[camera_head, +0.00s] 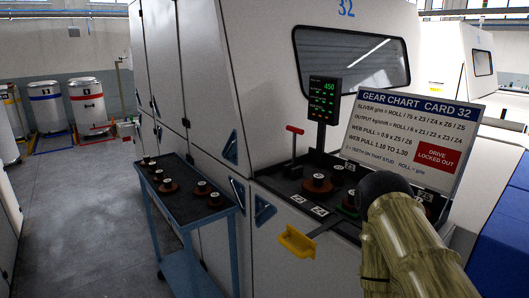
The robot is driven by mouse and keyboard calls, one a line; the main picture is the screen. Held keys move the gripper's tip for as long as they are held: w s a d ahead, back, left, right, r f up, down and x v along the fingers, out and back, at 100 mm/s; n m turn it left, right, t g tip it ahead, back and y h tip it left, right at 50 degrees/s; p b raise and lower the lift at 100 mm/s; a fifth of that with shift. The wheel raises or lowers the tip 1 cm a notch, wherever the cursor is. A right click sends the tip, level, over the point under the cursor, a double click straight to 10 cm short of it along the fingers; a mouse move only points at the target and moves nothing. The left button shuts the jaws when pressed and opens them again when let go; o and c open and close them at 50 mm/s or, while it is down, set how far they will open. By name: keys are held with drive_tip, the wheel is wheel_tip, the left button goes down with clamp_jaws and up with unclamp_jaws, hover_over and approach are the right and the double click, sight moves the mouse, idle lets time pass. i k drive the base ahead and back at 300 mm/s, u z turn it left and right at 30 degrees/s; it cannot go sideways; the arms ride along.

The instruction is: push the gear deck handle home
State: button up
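The gear deck (271,181) is a dark shelf on the front of the white carding machine, bearing gears on studs. A yellow handle (297,241) sticks out at its front edge, apart from the machine's white front panel. A red T-shaped lever (294,130) stands upright at the deck's back left. My arm, in an olive sleeve with a dark rounded joint, crosses the lower right and hides the deck's right part. My gripper's fingers do not show, so its state and its place relative to the handle are hidden.
A gear chart sign (412,137) stands behind the deck, reading "drive locked out". A small display (324,98) shows 450. A blue trolley (182,222) carrying several gears stands left of the deck. White drums (88,101) stand far left. The grey floor at left is clear.

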sight(305, 242)
drive_tip(key=u, duration=1.15)
drive_tip(key=k, duration=0.55)
drive_tip(key=z, duration=0.05)
